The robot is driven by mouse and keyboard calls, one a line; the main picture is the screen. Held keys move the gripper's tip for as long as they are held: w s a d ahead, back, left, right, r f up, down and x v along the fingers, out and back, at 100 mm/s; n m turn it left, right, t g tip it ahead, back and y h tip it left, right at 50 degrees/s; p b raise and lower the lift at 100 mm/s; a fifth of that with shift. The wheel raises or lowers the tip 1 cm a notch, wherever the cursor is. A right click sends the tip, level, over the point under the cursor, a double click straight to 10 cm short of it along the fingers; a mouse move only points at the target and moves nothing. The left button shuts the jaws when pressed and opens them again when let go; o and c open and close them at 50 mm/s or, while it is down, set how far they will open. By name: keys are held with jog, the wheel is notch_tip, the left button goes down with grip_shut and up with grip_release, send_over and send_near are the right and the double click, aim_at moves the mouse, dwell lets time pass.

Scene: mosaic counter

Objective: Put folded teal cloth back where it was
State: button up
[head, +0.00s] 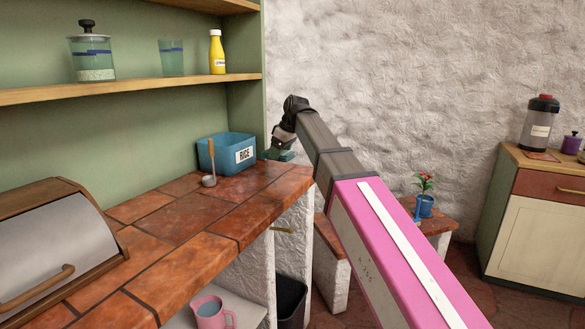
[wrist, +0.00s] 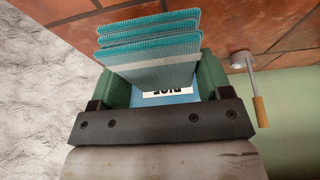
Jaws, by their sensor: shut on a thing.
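The folded teal cloth (wrist: 150,58) is held between the green fingers of my gripper (wrist: 158,78), its layered folds standing out past the fingertips. In the head view my gripper (head: 284,143) is at the far right end of the tiled counter, right of the blue RICE box (head: 216,152). A small teal part of the cloth (head: 286,156) shows just below it there; the rest is hidden. In the wrist view a blue piece of the RICE box (wrist: 165,98) shows between the fingers, behind the cloth. I cannot tell whether the cloth touches the counter.
A ladle (head: 209,180) stands on the tiled counter (head: 178,216) in front of the box. A bread bin (head: 60,245) fills the near left. A shelf (head: 130,89) above holds a jar, a glass and a yellow bottle. The counter's middle is clear.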

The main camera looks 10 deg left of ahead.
send_over(287, 173)
jog(key=d, duration=0.1)
jog(key=f, duration=0.3)
jog(key=shift+s+d+f, duration=0.1)
jog(key=shift+s+f, duration=0.15)
jog(key=shift+f, duration=2.05)
jog(key=shift+f, duration=0.1)
jog(key=o, duration=0.9)
jog(key=v, duration=1.2)
jog(key=shift+s, duration=0.1)
